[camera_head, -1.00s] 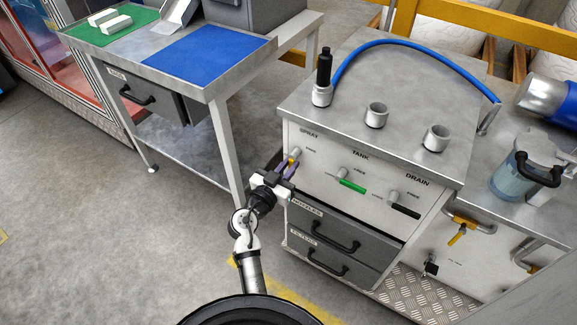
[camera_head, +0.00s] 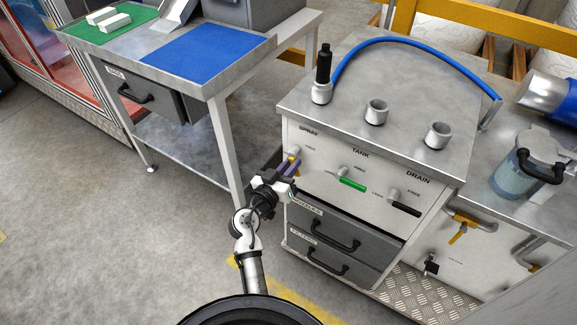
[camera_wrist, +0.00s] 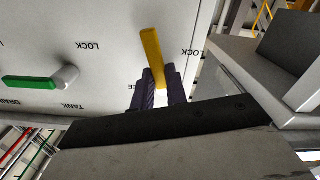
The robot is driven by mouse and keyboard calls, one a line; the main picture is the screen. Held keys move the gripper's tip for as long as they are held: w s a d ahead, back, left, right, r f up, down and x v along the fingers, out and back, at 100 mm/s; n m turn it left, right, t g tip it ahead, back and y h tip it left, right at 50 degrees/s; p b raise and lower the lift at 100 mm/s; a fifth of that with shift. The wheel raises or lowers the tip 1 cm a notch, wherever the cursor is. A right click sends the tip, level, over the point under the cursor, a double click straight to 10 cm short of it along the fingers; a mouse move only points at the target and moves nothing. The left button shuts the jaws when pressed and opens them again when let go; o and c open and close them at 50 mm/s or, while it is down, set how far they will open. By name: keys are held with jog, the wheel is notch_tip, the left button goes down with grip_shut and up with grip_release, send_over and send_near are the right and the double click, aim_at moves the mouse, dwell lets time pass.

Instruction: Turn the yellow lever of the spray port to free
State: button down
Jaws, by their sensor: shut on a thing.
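The spray port's yellow lever (camera_head: 291,159) is on the front panel of the white cabinet, under the SPRAY label at its left end. My gripper (camera_head: 290,166) is shut on it; its purple fingers hide part of the lever. In the wrist view the yellow lever (camera_wrist: 151,50) sticks out from between the two purple fingers (camera_wrist: 160,85), one on each side. A LOCK mark shows beside it there, and the mark on its other side is mostly hidden by a finger.
The green tank lever (camera_head: 352,185) and black drain lever (camera_head: 405,209) are to the right on the same panel. Grey drawers (camera_head: 325,230) lie below the panel. A metal table (camera_head: 222,85) with a blue mat stands close on the left. Floor left of my arm is clear.

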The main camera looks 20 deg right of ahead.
jog(key=n, duration=0.3)
jog(key=shift+s+d+r+n, duration=0.25)
jog(key=shift+r+n, duration=0.05)
jog(key=shift+n, duration=0.1)
jog(key=n, duration=0.1)
jog(key=n+p, duration=0.1)
jog(key=n, duration=0.1)
jog(key=shift+s+d+r+n, duration=0.1)
jog(key=shift+s+r+n, duration=0.1)
jog(key=shift+r+n, duration=0.1)
jog(key=n+p, duration=0.2)
jog(key=n, duration=0.1)
jog(key=shift+s+d+r+n, duration=0.1)
jog(key=shift+r+n, duration=0.2)
jog(key=shift+r, duration=0.05)
jog(key=shift+r+n+p, duration=0.25)
jog(key=shift+n+p, duration=0.8)
jog(key=shift+n, duration=0.65)
jog(key=c, duration=1.4)
grip_release()
jog(key=shift+f, duration=0.1)
jog(key=shift+s, duration=0.15)
